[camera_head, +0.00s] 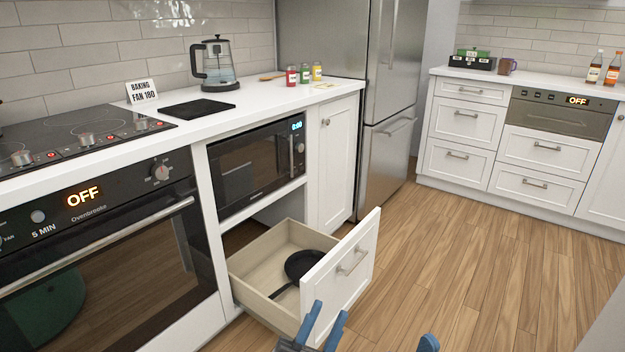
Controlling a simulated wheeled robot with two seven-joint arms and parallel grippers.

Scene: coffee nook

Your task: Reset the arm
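My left gripper (329,312) shows at the bottom edge, with two blue fingers apart and nothing seen between them. It is in front of the pulled-out white drawer (345,270), near its lower front; I cannot tell whether they touch. A small blue tip (428,344) at the bottom edge, further right, appears to be my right gripper. The rest of it is out of frame. A dark frying pan (304,265) lies inside the open drawer.
The oven (110,250) reads OFF, and a microwave (255,165) sits above the drawer. A glass kettle (215,65) and several jars stand on the counter. A steel fridge (385,140) stands behind. The wooden floor (470,260) to the right is clear.

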